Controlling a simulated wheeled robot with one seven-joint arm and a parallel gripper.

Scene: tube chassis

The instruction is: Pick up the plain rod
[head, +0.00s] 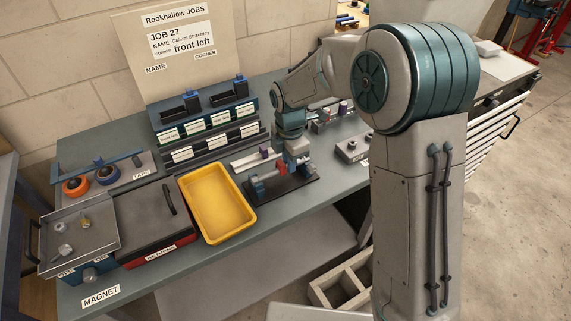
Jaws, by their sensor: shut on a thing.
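My gripper (298,163) points down over the workbench, at a small fixture on a black base (285,192) with red and blue parts. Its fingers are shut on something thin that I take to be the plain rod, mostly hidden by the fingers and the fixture. I cannot tell whether that rod still touches the fixture. A pale bar (249,161) lies just behind the fixture, left of the gripper, with a dark block near its right end.
A yellow tray (214,236) stands left of the fixture. Labelled racks (208,129) stand behind. A tape holder (131,178), a red-and-grey returns box (155,225) and a metal tray (76,254) fill the left. A grey block (352,149) sits right of my gripper.

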